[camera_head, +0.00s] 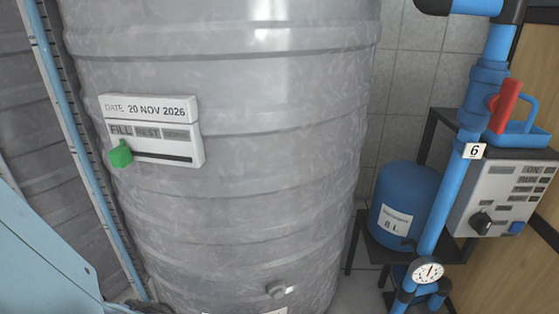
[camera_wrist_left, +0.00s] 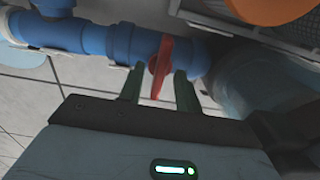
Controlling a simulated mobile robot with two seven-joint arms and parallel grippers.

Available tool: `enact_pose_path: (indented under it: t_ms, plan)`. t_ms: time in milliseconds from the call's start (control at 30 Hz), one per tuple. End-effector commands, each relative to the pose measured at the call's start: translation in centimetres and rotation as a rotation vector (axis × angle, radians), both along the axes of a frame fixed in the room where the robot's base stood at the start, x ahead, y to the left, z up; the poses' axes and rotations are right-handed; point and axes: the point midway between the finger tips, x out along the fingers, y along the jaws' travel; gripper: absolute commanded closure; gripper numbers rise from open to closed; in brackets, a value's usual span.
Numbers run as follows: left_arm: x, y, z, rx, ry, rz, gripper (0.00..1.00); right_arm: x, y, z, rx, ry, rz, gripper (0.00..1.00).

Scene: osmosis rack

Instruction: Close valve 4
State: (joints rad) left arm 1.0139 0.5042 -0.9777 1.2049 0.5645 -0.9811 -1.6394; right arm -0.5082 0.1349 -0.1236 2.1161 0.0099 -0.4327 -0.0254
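In the left wrist view, a red valve handle (camera_wrist_left: 161,66) sits on a blue pipe (camera_wrist_left: 125,42). No number label shows on it, so I cannot tell whether it is valve 4. My left gripper (camera_wrist_left: 160,80) is open, with one dark finger on each side of the handle. Gaps show between the handle and the fingers, and I see no clear contact. In the head view, another red valve handle (camera_head: 503,106) stands on a blue vertical pipe with a label "6" (camera_head: 474,151). Neither gripper shows in the head view.
A large grey tank (camera_head: 250,215) fills the middle of the head view and bears a date and FILL panel (camera_head: 151,112). A blue tank (camera_head: 402,203), a gauge (camera_head: 427,271) and a control box (camera_head: 505,195) stand at the right. Grey tiles lie behind.

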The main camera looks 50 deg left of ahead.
Motion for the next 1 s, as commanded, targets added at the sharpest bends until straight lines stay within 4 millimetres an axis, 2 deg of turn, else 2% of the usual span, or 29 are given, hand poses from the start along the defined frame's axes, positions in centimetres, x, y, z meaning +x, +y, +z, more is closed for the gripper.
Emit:
enact_pose_path:
  t_ms: [300, 500, 1000]
  plan:
    - [0.1, 0.1, 5.2, 0.000, -0.004, 0.000, 0.66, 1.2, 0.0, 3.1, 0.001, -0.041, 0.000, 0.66]
    - [0.1, 0.0, 7.2, 0.001, -0.002, 0.000, 0.66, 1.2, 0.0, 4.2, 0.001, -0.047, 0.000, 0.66]
    - [0.0, 0.1, 7.5, 0.001, 0.000, 0.000, 0.66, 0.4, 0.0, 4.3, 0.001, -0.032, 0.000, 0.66]
